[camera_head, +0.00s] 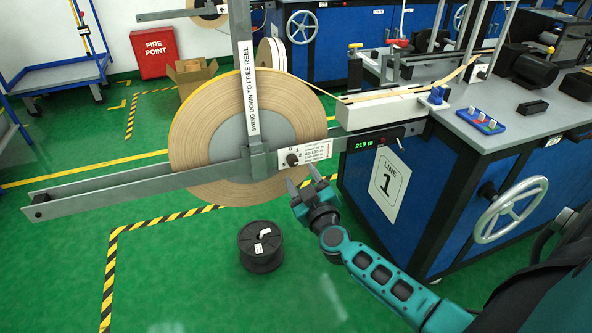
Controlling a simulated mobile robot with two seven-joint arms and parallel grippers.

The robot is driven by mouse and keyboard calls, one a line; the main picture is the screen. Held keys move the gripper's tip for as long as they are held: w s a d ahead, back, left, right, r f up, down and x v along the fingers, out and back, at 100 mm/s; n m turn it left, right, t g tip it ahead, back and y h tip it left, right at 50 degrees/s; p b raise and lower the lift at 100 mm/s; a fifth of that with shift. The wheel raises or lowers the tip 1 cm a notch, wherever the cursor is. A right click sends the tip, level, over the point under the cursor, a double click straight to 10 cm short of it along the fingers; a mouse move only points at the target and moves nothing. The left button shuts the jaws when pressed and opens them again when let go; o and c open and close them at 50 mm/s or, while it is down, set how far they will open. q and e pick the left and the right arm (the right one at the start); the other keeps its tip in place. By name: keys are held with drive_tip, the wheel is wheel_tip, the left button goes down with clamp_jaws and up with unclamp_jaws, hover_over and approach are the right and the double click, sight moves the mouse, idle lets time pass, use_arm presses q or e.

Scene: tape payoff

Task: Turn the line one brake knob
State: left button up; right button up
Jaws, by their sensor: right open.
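The line one brake knob (292,159) is a small dark knob on a white scale plate (318,151). The plate is fixed to the grey payoff arm (130,186), in front of the large tape reel (205,145). My right gripper (302,178) is open and empty, with its fingers pointing up just below the knob and plate. It appears apart from the knob, though the depth gap is hard to judge. The knob's setting is too small to read. My left gripper is not in view.
A grey bar (252,95) labelled "SWING DOWN TO FREE REEL" crosses the reel. The blue line 1 bench (405,205) with a handwheel (511,209) stands at right. A black spool (261,246) sits on the green floor below. Floor at left front is clear.

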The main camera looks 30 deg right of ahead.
sight(294, 163)
drive_tip(key=b+x, duration=0.1)
drive_tip(key=x, duration=0.3)
drive_tip(key=shift+f, duration=0.1)
drive_tip(key=shift+w+d, duration=0.1)
drive_tip(key=shift+w, duration=0.4)
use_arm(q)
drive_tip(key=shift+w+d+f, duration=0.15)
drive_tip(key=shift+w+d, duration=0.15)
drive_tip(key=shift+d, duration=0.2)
use_arm(e)
drive_tip(key=shift+c, duration=0.4)
clamp_jaws()
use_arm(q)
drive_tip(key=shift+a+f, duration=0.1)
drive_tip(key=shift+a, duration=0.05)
